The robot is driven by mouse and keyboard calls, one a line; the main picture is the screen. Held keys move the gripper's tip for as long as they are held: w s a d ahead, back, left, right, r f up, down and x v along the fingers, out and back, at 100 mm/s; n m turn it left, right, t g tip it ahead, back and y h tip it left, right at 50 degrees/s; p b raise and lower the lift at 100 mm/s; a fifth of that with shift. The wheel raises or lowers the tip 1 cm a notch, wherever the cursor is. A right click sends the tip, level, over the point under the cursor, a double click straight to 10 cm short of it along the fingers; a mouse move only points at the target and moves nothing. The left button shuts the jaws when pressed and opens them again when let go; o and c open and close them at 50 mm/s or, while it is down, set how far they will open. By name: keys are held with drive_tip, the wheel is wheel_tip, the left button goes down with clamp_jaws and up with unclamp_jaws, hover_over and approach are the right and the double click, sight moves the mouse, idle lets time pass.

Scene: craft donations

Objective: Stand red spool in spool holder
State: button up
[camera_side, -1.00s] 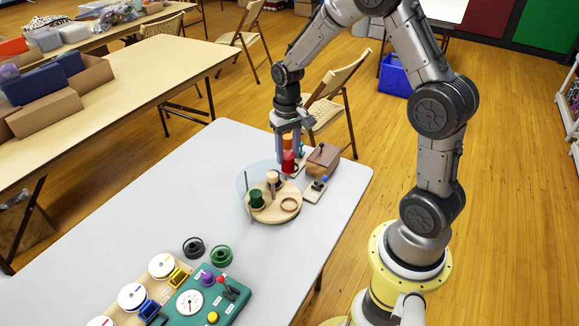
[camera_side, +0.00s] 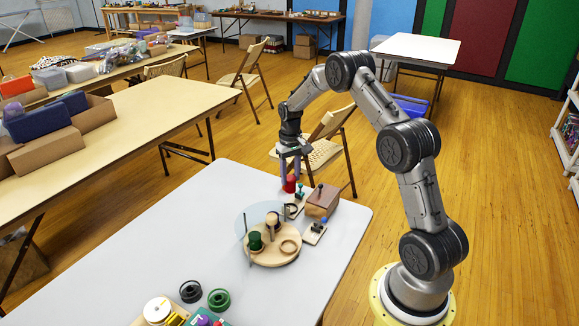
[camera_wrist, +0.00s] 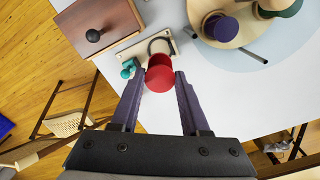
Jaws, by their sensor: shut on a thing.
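My gripper (camera_side: 290,175) is shut on the red spool (camera_side: 290,186) beyond the round wooden disc (camera_side: 272,258). In the wrist view the red spool (camera_wrist: 160,78) sits between the purple fingertips. The disc carries a green spool (camera_side: 255,241), a darker purple one (camera_wrist: 222,28) and upright posts. A pale base with a white post and dark hoop (camera_wrist: 160,46) lies close beside the held spool in the wrist view. I cannot tell for certain which fixture is the spool holder. The held spool hides part of the base.
A brown wooden box (camera_side: 322,202) with a dark knob stands right of the spool. A teal piece (camera_wrist: 129,68) and a blue-knobbed pale block (camera_side: 313,233) are nearby. A thin clear sheet or disc lies by the wooden disc. Black and green rings (camera_side: 218,299) lie in front.

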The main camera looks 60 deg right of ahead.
sight(290, 190)
drive_tip(key=shift+f, duration=3.05)
drive_tip(key=shift+f, duration=1)
drive_tip(key=o, duration=1.1)
drive_tip(key=shift+r, duration=0.1)
drive_tip(key=shift+r, duration=3.7)
